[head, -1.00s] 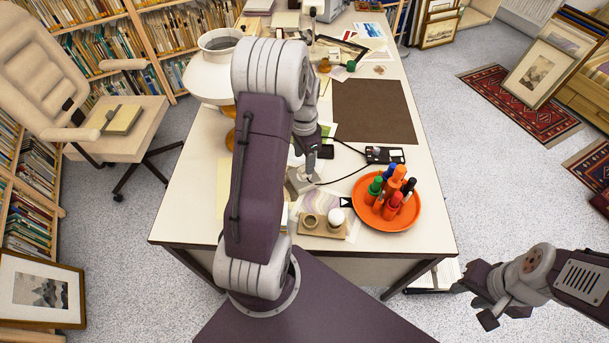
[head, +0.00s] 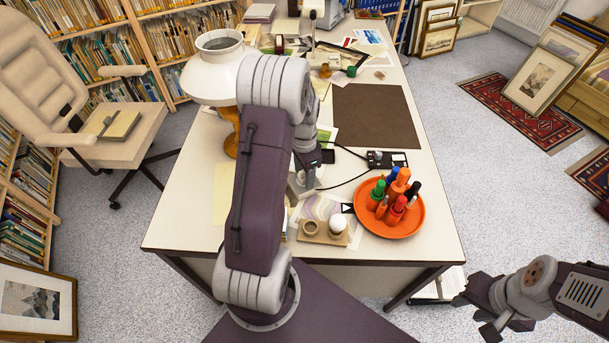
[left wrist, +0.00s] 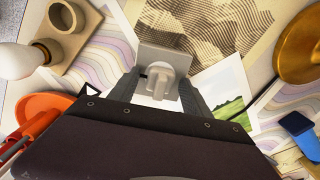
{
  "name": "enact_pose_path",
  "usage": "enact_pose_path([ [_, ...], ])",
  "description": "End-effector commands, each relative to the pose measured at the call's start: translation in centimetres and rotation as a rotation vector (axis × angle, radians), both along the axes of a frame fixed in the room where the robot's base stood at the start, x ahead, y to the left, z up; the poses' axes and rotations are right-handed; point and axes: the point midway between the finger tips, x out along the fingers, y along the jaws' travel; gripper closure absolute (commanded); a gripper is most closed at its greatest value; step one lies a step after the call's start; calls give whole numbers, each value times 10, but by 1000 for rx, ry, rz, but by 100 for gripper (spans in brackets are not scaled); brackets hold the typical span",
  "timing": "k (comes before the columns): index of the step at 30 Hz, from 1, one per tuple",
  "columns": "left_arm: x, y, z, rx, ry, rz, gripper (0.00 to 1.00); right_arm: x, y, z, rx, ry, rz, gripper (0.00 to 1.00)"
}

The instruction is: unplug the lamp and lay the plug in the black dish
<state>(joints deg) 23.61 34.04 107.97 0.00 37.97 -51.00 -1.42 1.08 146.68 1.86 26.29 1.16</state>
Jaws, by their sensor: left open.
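The lamp (head: 215,75) stands at the desk's left side, with a white shade and an amber base. Its round brass foot (left wrist: 298,45) appears at upper right in the left wrist view. I cannot make out a black dish. My left gripper (left wrist: 160,88) is open and points down over a grey plate with a round knob (left wrist: 165,65), seen between its fingers; contact is unclear. My right gripper (head: 476,314) is open and empty, off the desk.
An orange tray (head: 362,222) of upright bottles stands below the strip. A wooden holder (head: 312,238) with a white ball stands left of it. A bare brown mat (head: 374,112) lies behind the strip.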

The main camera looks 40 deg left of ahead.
Motion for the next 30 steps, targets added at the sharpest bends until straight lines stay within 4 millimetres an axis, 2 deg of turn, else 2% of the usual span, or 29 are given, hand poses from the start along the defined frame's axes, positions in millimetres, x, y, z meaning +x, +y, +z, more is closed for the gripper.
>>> enact_pose_path([
  [30,0,0,0,0,0,0,44,0,0,10,0,0,0,64],
])
